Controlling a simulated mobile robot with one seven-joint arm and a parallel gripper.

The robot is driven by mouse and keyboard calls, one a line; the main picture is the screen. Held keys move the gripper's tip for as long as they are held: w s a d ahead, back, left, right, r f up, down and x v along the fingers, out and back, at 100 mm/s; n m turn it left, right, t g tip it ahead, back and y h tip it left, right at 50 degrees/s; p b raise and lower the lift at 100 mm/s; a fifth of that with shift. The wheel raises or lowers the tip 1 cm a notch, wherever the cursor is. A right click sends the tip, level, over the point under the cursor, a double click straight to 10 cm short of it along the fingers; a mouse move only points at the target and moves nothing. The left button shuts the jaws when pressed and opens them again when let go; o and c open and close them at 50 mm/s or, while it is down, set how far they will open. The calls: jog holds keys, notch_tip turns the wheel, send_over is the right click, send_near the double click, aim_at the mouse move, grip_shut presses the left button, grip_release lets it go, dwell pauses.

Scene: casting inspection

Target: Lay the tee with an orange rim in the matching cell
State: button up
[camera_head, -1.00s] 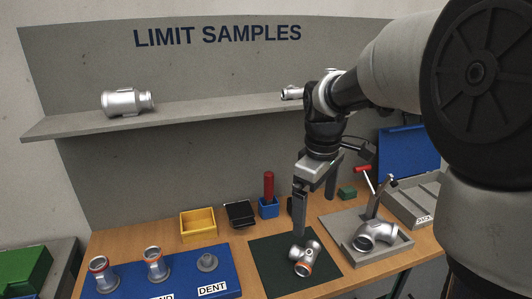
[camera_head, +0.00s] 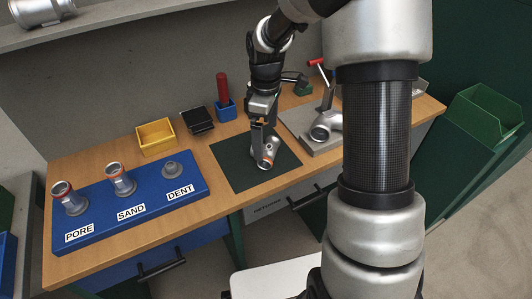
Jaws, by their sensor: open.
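The tee (camera_head: 266,158) is a silver pipe fitting with an orange rim. It lies on the dark green mat (camera_head: 232,172), its rim facing the front. My gripper (camera_head: 262,132) is open and points down at the tee's back end; I cannot tell whether the fingers touch it. The blue board (camera_head: 150,207) at left is labelled PORE, SAND and DENT. Silver fittings with orange rims stand at PORE (camera_head: 70,199) and SAND (camera_head: 121,180). No cell clearly matching the tee shows; my arm hides part of the right side.
A green bin (camera_head: 484,115) stands far right.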

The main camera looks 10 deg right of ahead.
aim_at(266, 146)
jog(key=shift+f+b, duration=0.65)
jog(key=shift+f, duration=2.1)
jog(key=shift+w+r, duration=0.1)
jog(key=c, duration=1.6)
